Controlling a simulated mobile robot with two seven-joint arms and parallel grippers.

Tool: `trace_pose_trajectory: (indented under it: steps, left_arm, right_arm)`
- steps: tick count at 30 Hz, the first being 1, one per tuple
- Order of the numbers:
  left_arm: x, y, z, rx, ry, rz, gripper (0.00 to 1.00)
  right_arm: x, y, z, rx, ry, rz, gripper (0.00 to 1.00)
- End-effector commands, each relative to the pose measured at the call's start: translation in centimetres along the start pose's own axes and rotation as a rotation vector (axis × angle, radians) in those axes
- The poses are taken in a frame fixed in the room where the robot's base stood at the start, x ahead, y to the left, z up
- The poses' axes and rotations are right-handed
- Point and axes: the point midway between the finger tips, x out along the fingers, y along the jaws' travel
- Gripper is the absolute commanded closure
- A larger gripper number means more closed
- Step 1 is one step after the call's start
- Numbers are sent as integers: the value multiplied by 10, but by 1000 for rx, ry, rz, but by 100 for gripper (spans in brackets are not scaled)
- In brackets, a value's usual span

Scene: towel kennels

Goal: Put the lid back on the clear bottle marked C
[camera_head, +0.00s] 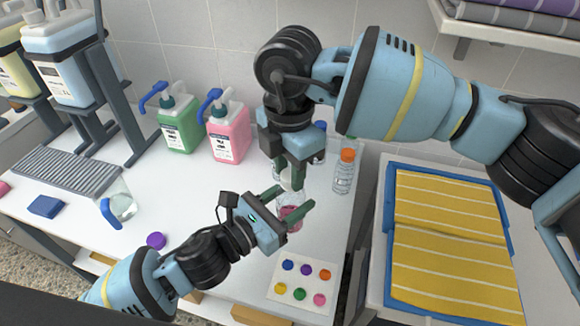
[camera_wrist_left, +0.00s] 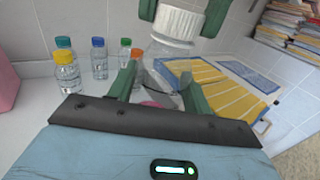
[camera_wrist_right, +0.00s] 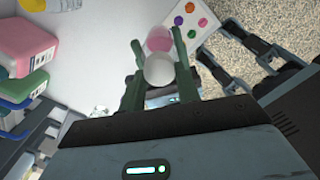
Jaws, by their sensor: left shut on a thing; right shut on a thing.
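A clear bottle (camera_head: 289,217) with pink liquid low inside stands upright between the fingers of my left gripper (camera_head: 294,198), which is shut on it. The bottle's clear shoulder (camera_wrist_left: 160,76) shows in the left wrist view. A white lid (camera_wrist_left: 178,22) is at the bottle's mouth, between the fingertips of my right gripper (camera_wrist_right: 158,66), which is shut on it. In the right wrist view the lid (camera_wrist_right: 159,71) lies in line with the pink bottle (camera_wrist_right: 158,42). I cannot tell whether the lid is seated on the neck. No letter C is readable on the bottle.
An orange-capped bottle (camera_head: 344,174) stands close behind on the right; more capped bottles (camera_wrist_left: 98,60) stand near the wall. A purple cap (camera_head: 156,240) lies on the bench. A colour-dot card (camera_head: 291,270) lies in front. Green (camera_head: 181,128) and pink (camera_head: 228,135) pump jugs stand behind left.

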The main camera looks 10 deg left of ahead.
Motion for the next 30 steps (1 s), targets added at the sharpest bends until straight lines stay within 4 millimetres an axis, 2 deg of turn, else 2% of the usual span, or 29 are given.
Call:
trace_pose_trajectory:
  steps: [4,8,9,15,25,30]
  left_arm:
    - [0,0,-1,0,2,0,100]
    - [0,0,-1,0,2,1,100]
    - [0,0,-1,0,2,1,100]
    - [0,0,0,0,1,0,100]
    - [0,0,0,0,0,0,100]
    - [0,0,0,0,-1,0,100]
  right_arm:
    - [-1,1,0,195,-1,2,88]
    - [-1,1,0,193,-1,2,88]
    - [-1,1,0,193,-1,2,66]
    - [0,1,0,191,-1,1,42]
    - [-4,1,0,190,-1,1,42]
    - [-25,1,0,190,-1,4,42]
